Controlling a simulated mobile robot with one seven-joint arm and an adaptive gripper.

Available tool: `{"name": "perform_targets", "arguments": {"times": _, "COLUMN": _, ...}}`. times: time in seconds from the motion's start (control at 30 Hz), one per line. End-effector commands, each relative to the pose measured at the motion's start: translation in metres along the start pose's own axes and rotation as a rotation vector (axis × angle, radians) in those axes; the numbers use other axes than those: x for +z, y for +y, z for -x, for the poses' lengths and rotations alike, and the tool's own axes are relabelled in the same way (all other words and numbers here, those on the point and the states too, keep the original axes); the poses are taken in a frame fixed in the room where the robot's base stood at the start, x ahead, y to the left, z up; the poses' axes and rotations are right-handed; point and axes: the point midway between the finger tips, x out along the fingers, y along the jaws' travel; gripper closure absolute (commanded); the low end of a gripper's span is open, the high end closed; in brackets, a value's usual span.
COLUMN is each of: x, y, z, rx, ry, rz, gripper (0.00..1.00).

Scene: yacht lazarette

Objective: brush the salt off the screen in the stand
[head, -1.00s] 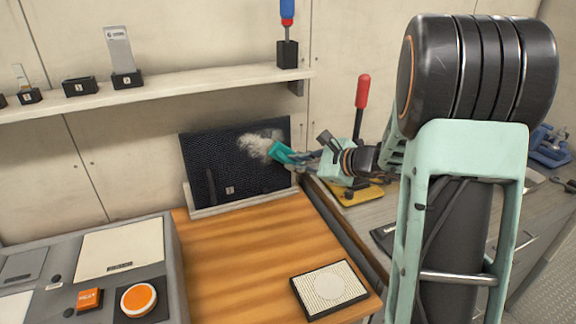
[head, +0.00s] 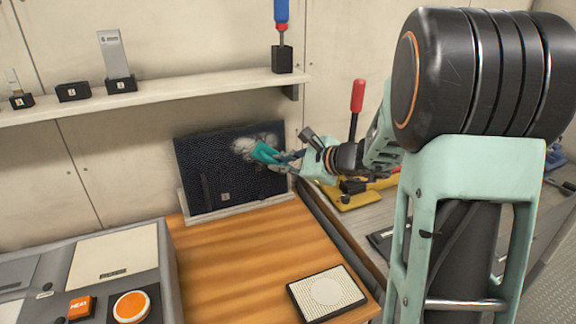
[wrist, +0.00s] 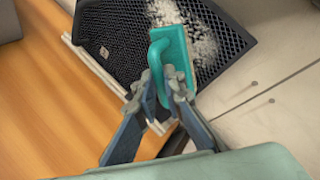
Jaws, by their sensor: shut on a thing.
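A dark mesh screen (head: 215,180) stands tilted back in a pale stand (head: 235,209) at the back of the wooden top. White salt (head: 243,147) lies in a patch on its upper right part. My gripper (head: 284,158) is shut on a teal brush (head: 264,152) in front of that patch. In the wrist view the teal brush (wrist: 174,62) stands between my fingertips (wrist: 163,95), with salt (wrist: 204,30) showing on both sides of it. The brush covers part of the salt, and its bristles are hidden, so I cannot tell whether they touch the mesh.
A flat pad with a pale disc (head: 326,292) lies at the wooden top's front right. A grey console with an orange button (head: 132,305) is at the left. A shelf (head: 170,97) with small holders runs above. The middle of the wooden top is clear.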

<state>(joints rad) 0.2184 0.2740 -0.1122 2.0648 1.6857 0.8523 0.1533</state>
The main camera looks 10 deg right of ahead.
Motion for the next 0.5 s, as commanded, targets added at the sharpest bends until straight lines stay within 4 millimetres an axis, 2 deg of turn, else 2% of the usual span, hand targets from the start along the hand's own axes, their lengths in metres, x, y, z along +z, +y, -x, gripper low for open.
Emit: {"name": "perform_targets", "arguments": {"times": 0.5, "x": 0.025, "y": 0.017, "z": -0.015, "rx": 0.000, "ry": -0.002, "rz": 0.001, "gripper": 1.00}}
